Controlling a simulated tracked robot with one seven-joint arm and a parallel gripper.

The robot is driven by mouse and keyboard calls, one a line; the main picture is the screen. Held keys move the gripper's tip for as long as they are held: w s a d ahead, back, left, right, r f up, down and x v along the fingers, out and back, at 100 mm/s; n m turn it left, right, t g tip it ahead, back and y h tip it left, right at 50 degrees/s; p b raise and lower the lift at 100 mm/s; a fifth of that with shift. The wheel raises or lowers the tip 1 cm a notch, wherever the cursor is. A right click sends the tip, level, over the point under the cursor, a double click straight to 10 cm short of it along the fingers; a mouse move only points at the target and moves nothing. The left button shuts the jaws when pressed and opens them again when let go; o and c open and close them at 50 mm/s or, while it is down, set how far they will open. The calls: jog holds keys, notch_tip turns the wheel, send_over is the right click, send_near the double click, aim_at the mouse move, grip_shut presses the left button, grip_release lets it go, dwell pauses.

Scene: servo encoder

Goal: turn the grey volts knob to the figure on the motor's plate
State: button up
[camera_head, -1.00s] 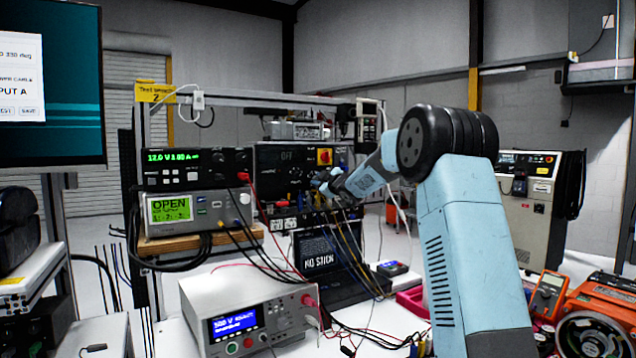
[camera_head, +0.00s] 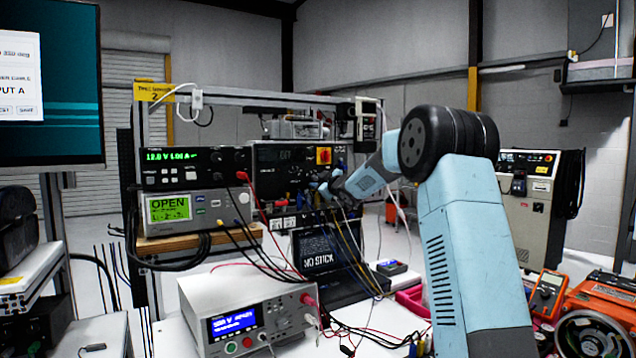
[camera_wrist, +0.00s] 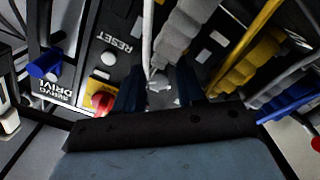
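A bench supply (camera_head: 195,165) with a green readout of 12.0 V stands at the left of the rack, with small dark knobs at its right end. I cannot make out which knob is the grey volts knob. An orange motor (camera_head: 605,305) lies at the lower right; no figure on its plate can be read. My gripper (camera_head: 327,192) is in front of the servo drive panel, right of the supply. In the wrist view my gripper (camera_wrist: 158,92) has its two dark fingers apart, with small pale parts of the panel showing between them.
The servo drive panel (camera_head: 275,160) carries a red switch on yellow (camera_head: 324,156). A thick grey plug (camera_wrist: 185,30) and a yellow plug (camera_wrist: 245,60) are close to my fingers. Cables hang over a laptop (camera_head: 320,250). A white instrument (camera_head: 245,310) stands on the bench.

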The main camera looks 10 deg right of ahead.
jog(key=shift+o, duration=1)
jog(key=shift+r, duration=0.25)
jog(key=shift+s, duration=0.15)
jog(key=shift+s+d+r, duration=0.1)
jog(key=shift+s, duration=0.2)
jog(key=v, duration=1.3)
jog(key=shift+f, duration=0.2)
